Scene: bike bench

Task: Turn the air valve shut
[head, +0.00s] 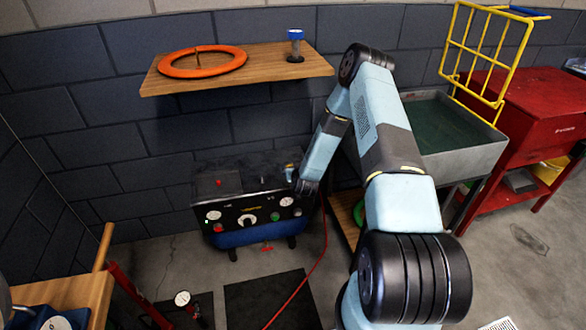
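A black and blue compressor (262,226) stands on the floor against the wall, with gauges and coloured knobs on its front panel. A small red handle (267,248) shows low on its front, and a small red knob (219,183) stands on its top. I cannot tell for sure which of these fittings is the air valve. My gripper (297,184) is at the compressor's right end, close to a small blue and tan fitting (290,169). My arm's end hides part of that corner. The fingers are too small to tell open from shut, or whether they touch anything.
A wooden shelf (160,83) above holds an orange ring (202,61) and a blue-topped stand (295,45). A red hose (308,275) runs over the floor. At right are a grey basin (480,150) and a red cabinet (525,110) with a yellow rack (490,50).

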